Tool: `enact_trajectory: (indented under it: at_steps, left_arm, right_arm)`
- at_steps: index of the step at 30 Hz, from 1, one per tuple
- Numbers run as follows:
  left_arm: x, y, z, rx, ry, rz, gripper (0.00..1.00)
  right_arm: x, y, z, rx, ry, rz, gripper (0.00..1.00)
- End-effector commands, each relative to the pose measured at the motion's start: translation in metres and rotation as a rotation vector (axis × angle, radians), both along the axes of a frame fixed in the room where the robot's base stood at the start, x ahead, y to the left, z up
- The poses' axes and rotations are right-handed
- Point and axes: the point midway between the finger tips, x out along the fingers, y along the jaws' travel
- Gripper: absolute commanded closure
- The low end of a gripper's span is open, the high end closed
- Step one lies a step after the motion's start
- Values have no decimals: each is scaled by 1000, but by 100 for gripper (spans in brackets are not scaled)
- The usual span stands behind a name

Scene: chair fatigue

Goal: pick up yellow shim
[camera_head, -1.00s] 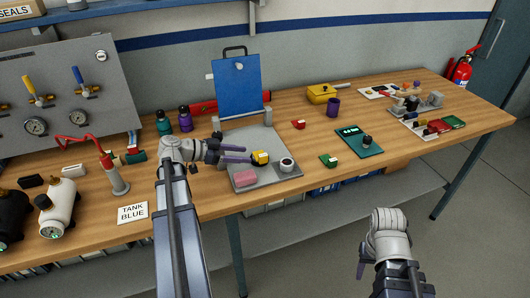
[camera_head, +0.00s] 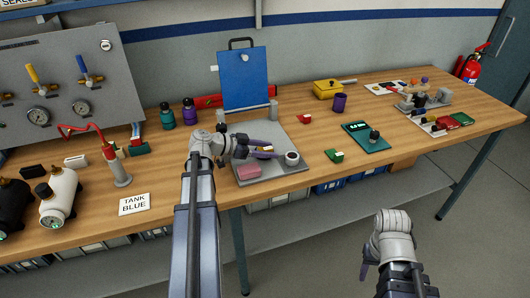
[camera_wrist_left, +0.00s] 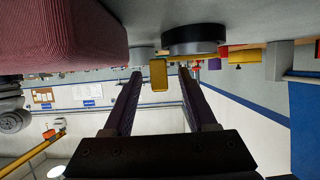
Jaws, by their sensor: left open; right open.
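The yellow shim (camera_head: 267,148) stands on a grey mat (camera_head: 285,133) and is partly hidden by my left gripper in the head view. My left gripper (camera_head: 275,150) is open, low over the mat, with its purple fingers pointing right, one on each side of the shim. In the left wrist view, the shim (camera_wrist_left: 158,76) shows between the two fingertips, with a gap to each; I see no grip on it. My right gripper (camera_head: 367,268) is off the table in front, at the lower right, apart from everything.
A blue board (camera_head: 243,80) stands behind.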

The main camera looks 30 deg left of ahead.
Motion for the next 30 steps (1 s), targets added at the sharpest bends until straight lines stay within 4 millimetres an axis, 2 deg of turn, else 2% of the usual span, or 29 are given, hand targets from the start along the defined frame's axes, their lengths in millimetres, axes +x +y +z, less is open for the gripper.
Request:
enact_trajectory:
  at_steps: [5, 20, 30]
  left_arm:
    - [0, 0, 1, 0, 0, 1, 43]
    - [0, 0, 1, 0, 0, 1, 99]
    - [0, 0, 1, 0, 0, 1, 100]
  right_arm:
    - [0, 0, 1, 0, 0, 0, 50]
    - [0, 0, 1, 0, 0, 0, 50]
    - [0, 0, 1, 0, 0, 0, 50]
